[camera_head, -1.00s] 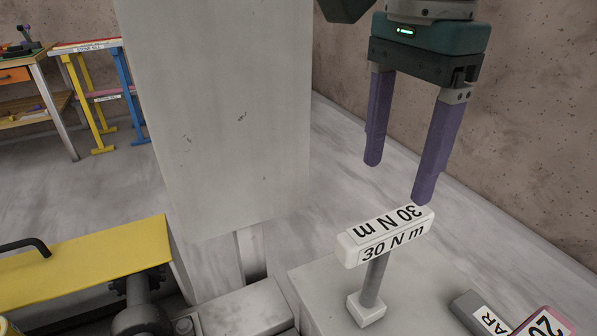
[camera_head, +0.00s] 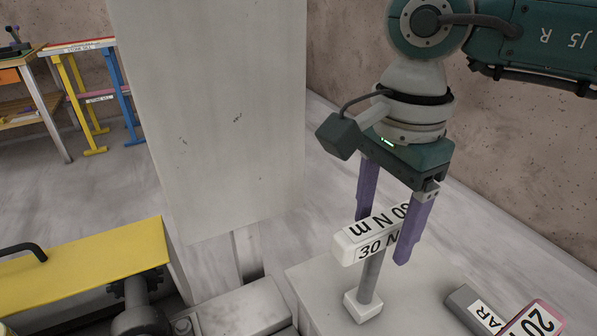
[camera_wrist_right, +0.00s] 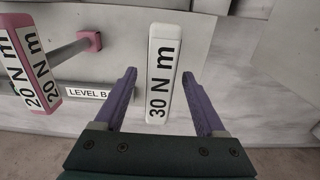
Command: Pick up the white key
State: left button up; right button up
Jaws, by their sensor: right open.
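The white key (camera_head: 345,247) is a T-shaped tool with a white bar marked "30 N m" on a grey shaft and a white foot. It stands upright on the grey stone block. My right gripper (camera_head: 383,240) is open, its two purple fingers on either side of the bar's right part, which is partly hidden behind the near finger. In the right wrist view the white key (camera_wrist_right: 162,72) lies between and ahead of the fingertips of my right gripper (camera_wrist_right: 160,75), with gaps on both sides. My left gripper is not in view.
A pink key (camera_head: 537,322) marked "20" is at the lower right; the pink key (camera_wrist_right: 27,62) also shows at left in the wrist view. A grey bar (camera_head: 475,309) lies beside it. A tall grey slab (camera_head: 210,120) stands at centre left, and a yellow panel (camera_head: 90,260) at lower left.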

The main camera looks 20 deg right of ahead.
jog(key=shift+f+b, duration=0.25)
jog(key=shift+b, duration=0.1)
dwell(0.5)
grip_shut()
dwell(0.4)
dwell(0.9)
